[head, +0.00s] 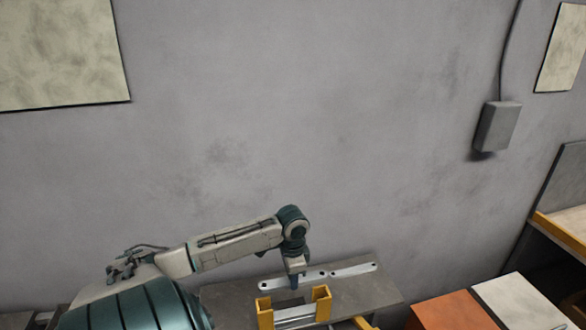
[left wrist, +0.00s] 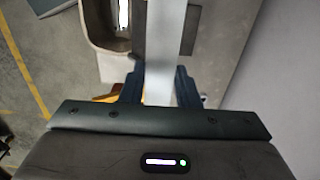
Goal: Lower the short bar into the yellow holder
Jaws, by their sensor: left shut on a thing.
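My left gripper (head: 295,284) points down just behind the yellow holder (head: 265,314) in the head view. In the left wrist view its dark fingers (left wrist: 159,90) are shut on the short bar (left wrist: 162,60), a pale grey flat strip that runs up out of the picture. In the head view a pale strip with holes (head: 325,275) passes at the fingertips, over the grey bench; I cannot tell how high it is. The holder has two upright yellow sides with silvery metal between them. A bit of yellow (left wrist: 105,98) shows beside a finger in the wrist view. My right gripper is not in view.
The grey bench (head: 375,290) stands against the wall. To its right are an orange panel (head: 455,310) and a whitish panel (head: 515,303). A brownish tray with a rounded rim (left wrist: 91,30) shows in the wrist view, with floor left of it.

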